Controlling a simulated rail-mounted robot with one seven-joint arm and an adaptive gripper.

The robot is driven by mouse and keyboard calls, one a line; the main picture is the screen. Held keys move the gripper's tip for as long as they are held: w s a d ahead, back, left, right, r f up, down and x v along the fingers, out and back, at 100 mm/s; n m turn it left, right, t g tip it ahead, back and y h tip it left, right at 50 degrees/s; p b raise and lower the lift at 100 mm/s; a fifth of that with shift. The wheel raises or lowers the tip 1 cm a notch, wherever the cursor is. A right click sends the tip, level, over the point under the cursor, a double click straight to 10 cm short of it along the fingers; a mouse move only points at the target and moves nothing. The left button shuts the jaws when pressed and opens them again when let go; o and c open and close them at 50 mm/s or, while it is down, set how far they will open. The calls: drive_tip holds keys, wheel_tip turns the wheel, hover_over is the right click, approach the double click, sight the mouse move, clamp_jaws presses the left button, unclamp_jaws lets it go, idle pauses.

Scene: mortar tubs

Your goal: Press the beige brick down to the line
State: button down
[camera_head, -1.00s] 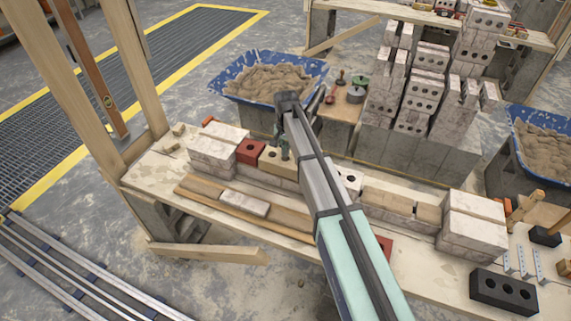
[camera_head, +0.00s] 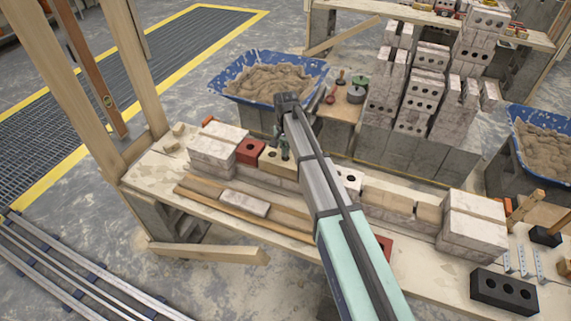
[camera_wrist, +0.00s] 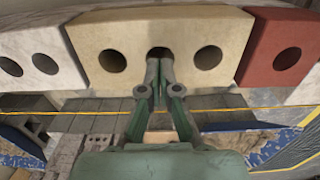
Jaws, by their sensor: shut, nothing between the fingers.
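The beige brick (camera_head: 270,160) sits in the row of bricks on the bench, beside a red brick (camera_head: 249,151). In the wrist view the beige brick (camera_wrist: 90,35) spans the upper middle, with three round holes in its top. My gripper (camera_wrist: 159,58) is shut and empty, its fingertips at the brick's middle hole. I cannot tell whether they touch the brick. In the head view my gripper (camera_head: 284,151) is at the brick's right part, partly hidden by my arm. A taut yellow line (camera_wrist: 90,112) crosses the wrist view along the brick's near side.
In the wrist view a whitish brick (camera_wrist: 38,60) flanks the beige one on the left and the red brick (camera_wrist: 282,50) on the right. Stacked pale bricks (camera_head: 213,147) stand left on the bench. A blue mortar tub (camera_head: 307,90) stands behind.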

drive_tip(key=shift+f, duration=0.85)
drive_tip(key=shift+s+f, duration=0.1)
drive_tip(key=shift+f, duration=0.2)
idle(1.2)
drive_tip(key=shift+r, duration=0.1)
drive_tip(key=shift+r+p, duration=1.15)
drive_tip(key=shift+r, duration=1.35)
